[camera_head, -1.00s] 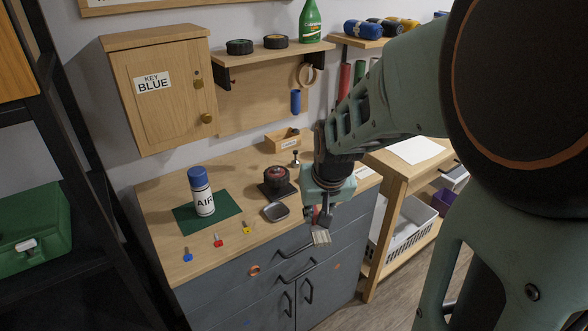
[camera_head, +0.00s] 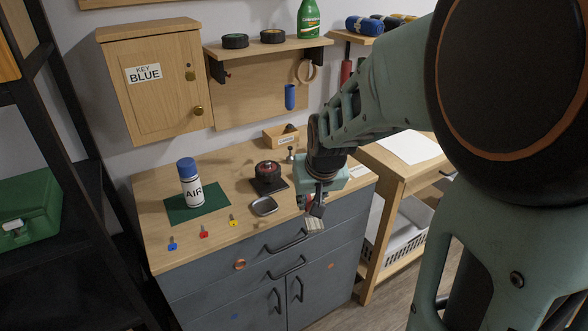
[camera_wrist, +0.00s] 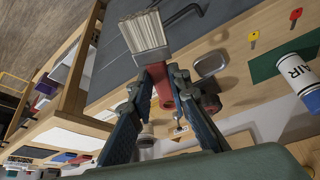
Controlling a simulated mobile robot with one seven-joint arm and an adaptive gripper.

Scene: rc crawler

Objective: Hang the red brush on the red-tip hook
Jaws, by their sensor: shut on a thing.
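My gripper (camera_wrist: 160,82) is shut on the red handle of the brush (camera_wrist: 163,90). In the wrist view the brush's pale, wide bristles (camera_wrist: 144,34) stick out beyond the fingertips. In the head view my gripper (camera_head: 316,200) is just in front of the workbench's front edge, above the dark drawers, and the bristles (camera_head: 314,224) point downward. The brush is clear of the bench in that view. I cannot make out a red-tip hook in either view.
The wooden bench (camera_head: 160,235) holds an AIR can (camera_head: 191,184), several coloured keys, a metal dish (camera_head: 264,206) and a round dark device (camera_head: 268,172). A wall panel (camera_head: 245,100) bears a blue tube (camera_head: 290,97) and a tan ring (camera_head: 307,70). A wooden side table (camera_head: 385,176) stands right.

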